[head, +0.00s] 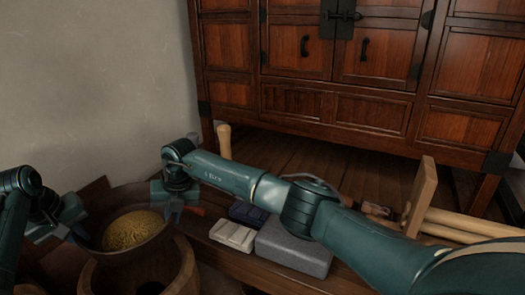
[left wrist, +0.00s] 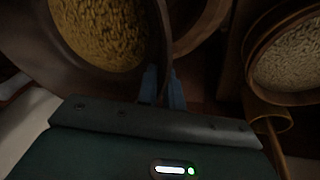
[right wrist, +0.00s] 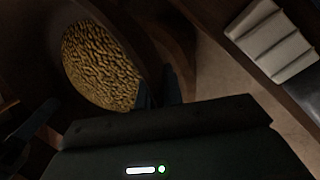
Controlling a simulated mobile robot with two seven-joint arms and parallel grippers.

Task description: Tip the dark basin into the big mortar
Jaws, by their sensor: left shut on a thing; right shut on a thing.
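The dark basin (head: 120,203) holds a heap of yellow grain (head: 133,230) and appears roughly level. It is over or just behind the big wooden mortar (head: 183,268); the exact gap is hidden. My left gripper (head: 82,232) is shut on the basin's left rim, and its fingers (left wrist: 162,88) pinch the wall in the left wrist view. My right gripper (head: 173,208) is shut on the opposite rim; its fingers (right wrist: 158,92) show beside the grain in the right wrist view. Most of the mortar's inside is hidden.
A pale ridged block (head: 233,235), a dark blue block (head: 247,212) and a grey block (head: 294,246) lie on the wooden bench right of the mortar. A container of pale grain (left wrist: 290,55) shows in the left wrist view. A wooden cabinet (head: 350,100) stands behind.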

